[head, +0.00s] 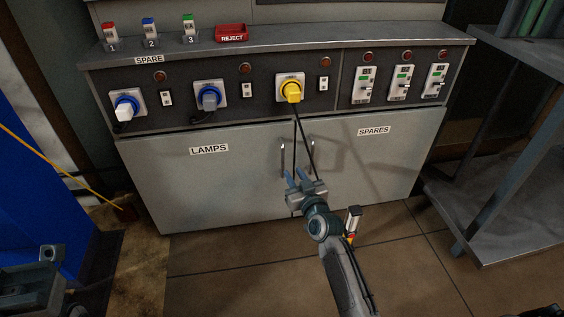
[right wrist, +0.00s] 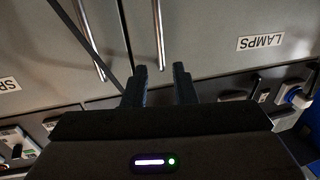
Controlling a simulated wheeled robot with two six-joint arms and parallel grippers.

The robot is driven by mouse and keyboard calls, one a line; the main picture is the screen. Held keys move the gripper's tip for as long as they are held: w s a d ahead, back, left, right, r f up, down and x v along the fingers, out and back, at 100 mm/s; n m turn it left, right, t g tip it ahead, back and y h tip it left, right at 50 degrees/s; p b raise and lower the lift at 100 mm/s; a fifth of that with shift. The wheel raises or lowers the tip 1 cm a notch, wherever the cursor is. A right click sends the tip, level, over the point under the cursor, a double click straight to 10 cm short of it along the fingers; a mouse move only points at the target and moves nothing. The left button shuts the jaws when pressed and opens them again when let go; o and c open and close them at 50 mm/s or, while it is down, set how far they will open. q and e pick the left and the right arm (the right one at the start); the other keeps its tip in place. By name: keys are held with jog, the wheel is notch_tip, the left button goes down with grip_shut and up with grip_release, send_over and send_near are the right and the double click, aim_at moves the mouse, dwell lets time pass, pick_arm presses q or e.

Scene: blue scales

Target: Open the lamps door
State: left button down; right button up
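The lamps door (head: 215,180) is the left grey cabinet door, labelled LAMPS, and it looks shut. Its upright metal handle (head: 283,158) is near its right edge, and it shows upside down in the right wrist view (right wrist: 158,35). My right gripper (head: 295,175) is open in front of the cabinet, by the lower end of this handle. In the right wrist view the handle's end lines up with the gap between the two dark fingers (right wrist: 160,72). Contact cannot be told.
The spares door (head: 375,165) and its handle (head: 311,155) are just right. A dark cable (head: 305,135) hangs from the yellow switch (head: 291,92) across the door seam. A metal shelf cart (head: 500,200) stands at right, a blue panel (head: 40,190) at left. Floor in front is mostly clear.

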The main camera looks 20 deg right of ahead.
aim_at(283, 157)
jog(key=w, duration=0.3)
jog(key=w+b, duration=0.1)
jog(key=w, duration=0.2)
jog(key=w+a+b, duration=0.1)
jog(key=w, duration=0.2)
jog(key=shift+w, duration=0.35)
grip_shut()
